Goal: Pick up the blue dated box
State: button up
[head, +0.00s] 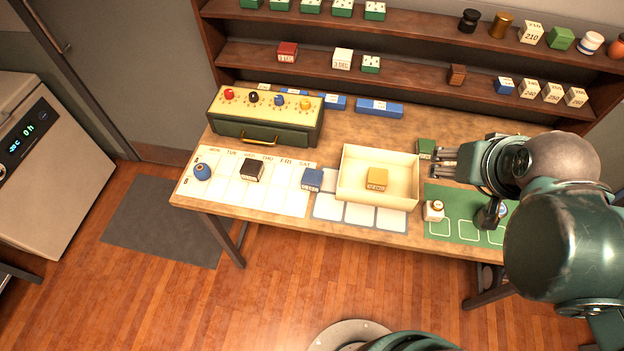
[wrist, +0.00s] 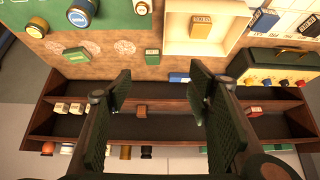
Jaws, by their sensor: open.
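A blue box (head: 312,179) with a pale marked label sits on the table, between the calendar sheet and the cream tray. My gripper (head: 441,162) is open and empty over the right part of the table, right of the tray and close to a green box (head: 427,148). In the wrist view my gripper (wrist: 158,84) has its fingers wide apart, with nothing between them.
The cream tray (head: 346,190) holds a tan box (head: 377,179). A dark box (head: 252,170) and a blue round pot (head: 202,172) are on the calendar sheet (head: 289,195). A green case with knobs (head: 262,134) stands behind it. A green mat (head: 468,230) with small jars lies at the right.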

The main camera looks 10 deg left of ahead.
jog(key=shift+o, duration=0.5)
jog(key=shift+w+a, duration=0.1)
jog(key=n+g+p, duration=0.2)
jog(key=n+g, duration=0.5)
jog(key=n, duration=1)
send_over(313, 177)
jog(key=f, duration=1.3)
jog(key=d+f, duration=0.1)
jog(key=f, duration=0.5)
jog(key=shift+w+f, duration=0.15)
jog(key=shift+f, duration=0.1)
jog(key=shift+a+f, duration=0.5)
jog(key=shift+f, duration=0.1)
jog(key=shift+f, duration=1.15)
jog(key=shift+f, duration=0.2)
